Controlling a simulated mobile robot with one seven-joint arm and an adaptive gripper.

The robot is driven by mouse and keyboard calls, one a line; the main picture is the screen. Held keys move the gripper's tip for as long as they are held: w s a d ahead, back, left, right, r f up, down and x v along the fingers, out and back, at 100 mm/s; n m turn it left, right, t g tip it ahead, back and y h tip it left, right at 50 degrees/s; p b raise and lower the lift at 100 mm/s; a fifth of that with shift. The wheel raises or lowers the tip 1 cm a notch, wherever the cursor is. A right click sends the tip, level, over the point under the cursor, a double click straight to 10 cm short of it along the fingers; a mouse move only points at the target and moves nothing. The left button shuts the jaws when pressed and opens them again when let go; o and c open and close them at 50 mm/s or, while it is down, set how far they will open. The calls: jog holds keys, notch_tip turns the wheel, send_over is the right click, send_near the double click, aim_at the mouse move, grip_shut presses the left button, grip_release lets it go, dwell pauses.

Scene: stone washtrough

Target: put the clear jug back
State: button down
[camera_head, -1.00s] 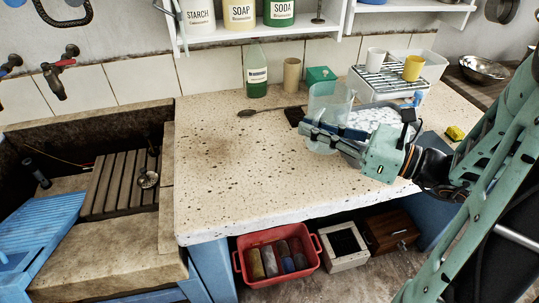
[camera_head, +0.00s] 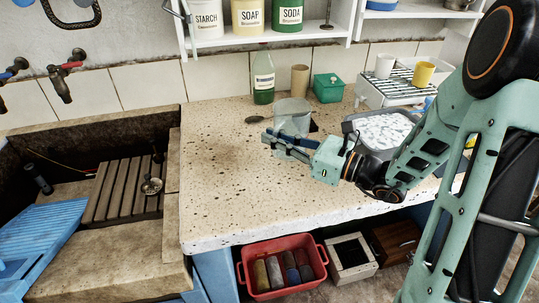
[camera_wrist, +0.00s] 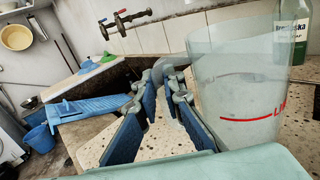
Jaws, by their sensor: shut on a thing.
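The clear jug (camera_head: 291,113) is upright over the speckled countertop, left of the grey basin. I cannot tell whether its base touches the counter. My gripper (camera_head: 270,141) reaches in from the right, its fingers at the jug's near side. In the wrist view the jug (camera_wrist: 235,85) fills the right side, with a red line low on its wall. My gripper (camera_wrist: 166,85) is shut on the jug there, with its blue-padded fingers beside the jug's body.
A grey basin (camera_head: 359,148) of white suds stands to the right. A dark patch (camera_head: 314,127) lies partly behind the jug. The counter's left part is clear.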

jog(key=shift+w+a+f+b, duration=0.2)
jog(key=shift+a+f, duration=0.05)
jog(key=shift+f, duration=0.6)
jog(key=shift+w+a+f+b, duration=0.15)
jog(key=shift+a+f, duration=0.05)
jog(key=shift+f, duration=0.6)
jog(key=shift+w+a+f+b, duration=0.2)
jog(key=shift+a+f, duration=0.05)
jog(key=shift+f, duration=0.7)
jog(key=c, duration=2)
grip_release()
jog(key=shift+c, duration=0.2)
jog(key=shift+r, duration=0.2)
jog(key=p, duration=0.1)
send_near(277, 154)
jog(key=shift+w+a+f, duration=0.1)
jog(key=shift+w, duration=0.15)
